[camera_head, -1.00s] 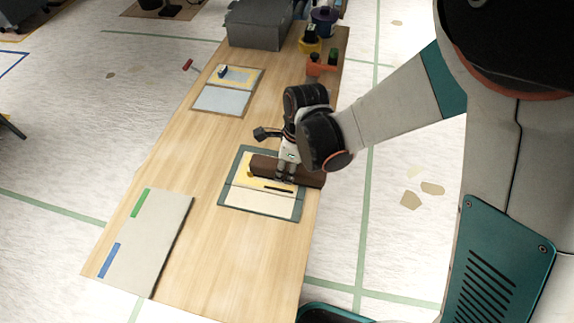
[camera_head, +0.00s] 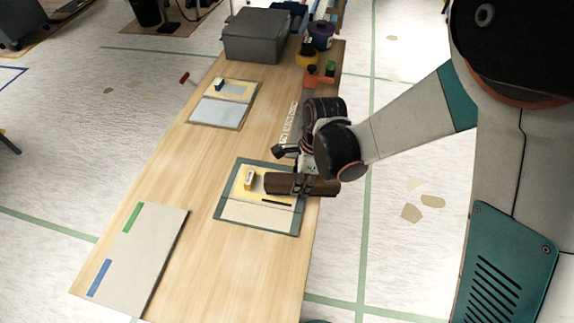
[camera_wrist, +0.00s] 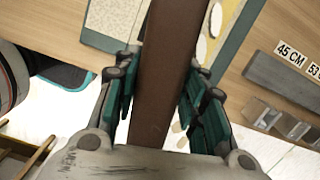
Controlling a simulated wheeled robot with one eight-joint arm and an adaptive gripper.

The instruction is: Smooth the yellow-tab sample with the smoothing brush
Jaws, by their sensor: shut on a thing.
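My gripper (camera_head: 302,186) is shut on the brown smoothing brush (camera_wrist: 165,85), which runs lengthwise between the teal finger pads in the wrist view. In the head view the brush (camera_head: 278,183) lies across the right side of a green-bordered board (camera_head: 225,204) and sticks out past its right edge. I cannot tell whether its bristles touch the surface. A cream-and-yellow sample (camera_head: 240,188) lies on this board, with a small yellow-and-white tab block (camera_head: 249,179) left of the brush. A black strip (camera_head: 276,201) lies just in front. The brush and gripper hide the sample's right part.
A second sample board (camera_head: 219,108) lies farther back. A pale panel with green and blue tabs (camera_head: 140,250) lies front left. A grey box (camera_head: 257,38), an orange holder (camera_head: 318,78) and a grey ruler (camera_wrist: 283,77) are also here. Wood between the panel and board is clear.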

